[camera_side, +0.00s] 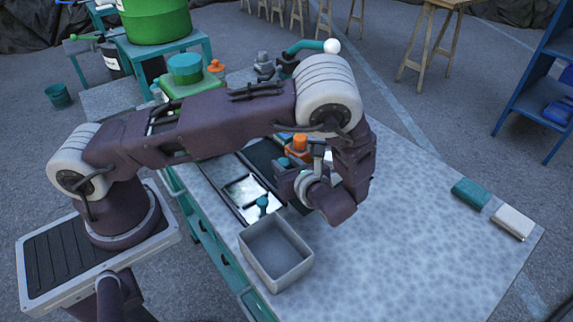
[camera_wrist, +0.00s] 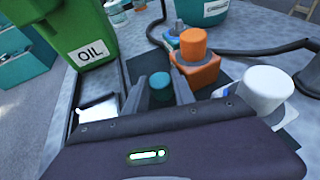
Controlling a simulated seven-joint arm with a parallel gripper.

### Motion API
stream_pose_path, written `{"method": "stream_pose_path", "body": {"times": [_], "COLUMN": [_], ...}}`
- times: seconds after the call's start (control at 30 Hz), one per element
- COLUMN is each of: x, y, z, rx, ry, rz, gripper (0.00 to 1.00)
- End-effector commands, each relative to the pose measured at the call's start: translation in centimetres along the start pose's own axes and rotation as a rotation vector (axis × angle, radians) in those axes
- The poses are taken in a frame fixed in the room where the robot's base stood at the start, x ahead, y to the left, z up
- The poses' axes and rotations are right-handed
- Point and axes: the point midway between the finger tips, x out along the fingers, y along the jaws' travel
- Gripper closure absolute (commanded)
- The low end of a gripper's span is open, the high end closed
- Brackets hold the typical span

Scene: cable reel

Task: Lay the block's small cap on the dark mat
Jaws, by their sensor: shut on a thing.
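In the wrist view a small teal round cap (camera_wrist: 161,81) sits between the fingers of my gripper (camera_wrist: 160,92), which are shut on it. Beneath and behind it is the dark mat (camera_wrist: 146,68), which also shows in the side view (camera_side: 262,154). An orange block (camera_wrist: 199,72) with a round orange top (camera_wrist: 193,42) stands just beyond the right finger; the orange top also shows in the side view (camera_side: 300,142). My wrist hides most of the fingers in the side view. I cannot tell whether the cap touches the mat.
A white cylinder (camera_wrist: 267,88) stands right of the fingers. A green OIL container (camera_wrist: 70,28) is at the left, and a dark hose (camera_wrist: 245,50) runs behind. A grey open bin (camera_side: 276,252) stands at the front. The table's right side is mostly clear.

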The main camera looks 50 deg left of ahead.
Motion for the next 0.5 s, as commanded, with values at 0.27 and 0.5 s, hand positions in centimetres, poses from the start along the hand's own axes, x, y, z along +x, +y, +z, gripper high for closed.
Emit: {"method": "stream_pose_path", "body": {"times": [0.27, 0.5], "x": [0.11, 0.18], "y": [-0.01, -0.03], "z": [-0.25, -0.45], "rx": [0.0, -0.001], "ry": [0.0, 0.0], "rz": [0.0, -0.001], "gripper": [1.0, 0.6]}}
